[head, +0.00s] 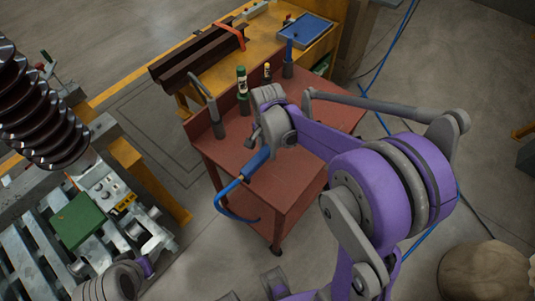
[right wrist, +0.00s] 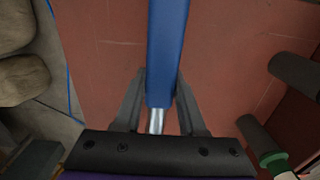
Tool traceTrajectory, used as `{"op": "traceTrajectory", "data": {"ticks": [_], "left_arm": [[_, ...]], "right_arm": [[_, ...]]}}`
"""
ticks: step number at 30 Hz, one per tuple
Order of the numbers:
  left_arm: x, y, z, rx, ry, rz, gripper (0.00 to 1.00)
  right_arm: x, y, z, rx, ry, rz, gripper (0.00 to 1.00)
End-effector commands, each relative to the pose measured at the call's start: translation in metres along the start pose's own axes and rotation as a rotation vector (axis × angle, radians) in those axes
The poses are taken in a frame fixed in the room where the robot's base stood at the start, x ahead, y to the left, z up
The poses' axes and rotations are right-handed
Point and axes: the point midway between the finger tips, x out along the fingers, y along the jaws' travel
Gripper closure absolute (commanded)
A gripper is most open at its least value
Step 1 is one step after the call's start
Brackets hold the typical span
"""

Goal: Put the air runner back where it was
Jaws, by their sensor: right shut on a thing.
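The air runner (head: 257,163) is a blue-handled tool with a blue hose trailing from its lower end. My right gripper (right wrist: 160,98) is shut on it near its silver shaft. The blue handle (right wrist: 167,50) stretches away from the fingers in the right wrist view. The tool is held tilted above the front part of the red cart (head: 225,150). My right wrist hides part of the tool in the head view. A part of my left arm shows at the lower left, but its fingers are not visible.
On the cart stand a green bottle (head: 242,83), a grey holder with a leaning rod (head: 212,112) and a grey holder with a blue tool (head: 288,62). Behind is a yellow bench (head: 240,66) with dark steel beams and a blue tray (head: 303,29). The cart's front is mostly bare.

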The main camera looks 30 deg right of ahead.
Motion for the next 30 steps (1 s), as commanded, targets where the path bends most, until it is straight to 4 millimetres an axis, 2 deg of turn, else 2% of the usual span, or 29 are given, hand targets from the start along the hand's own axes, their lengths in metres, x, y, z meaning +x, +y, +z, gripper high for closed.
{"op": "traceTrajectory", "data": {"ticks": [3,6,18,19,21,24,30], "left_arm": [[0.002,0.000,0.001,0.000,-0.001,0.000,0.48],[0.002,0.000,0.002,0.000,-0.001,0.000,0.48],[0.005,0.000,0.004,0.000,-0.003,0.000,0.48],[0.005,0.000,0.004,0.000,-0.003,0.000,0.48],[0.004,0.000,0.004,0.000,-0.002,0.000,0.48],[0.004,0.000,0.004,0.000,-0.002,0.000,0.48],[0.004,0.000,0.004,0.000,-0.002,0.000,0.48]], "right_arm": [[0.017,0.000,0.000,0.000,0.000,0.000,1.00],[0.024,0.000,0.000,0.000,0.000,0.000,1.00],[0.028,0.000,0.000,0.000,0.000,0.000,1.00],[0.029,0.000,0.000,0.000,0.000,0.000,0.58],[0.028,0.000,0.000,0.000,0.000,0.000,0.46],[0.028,0.000,0.000,0.000,0.000,0.000,0.30],[0.028,0.000,0.000,0.000,0.000,0.000,0.30]]}}
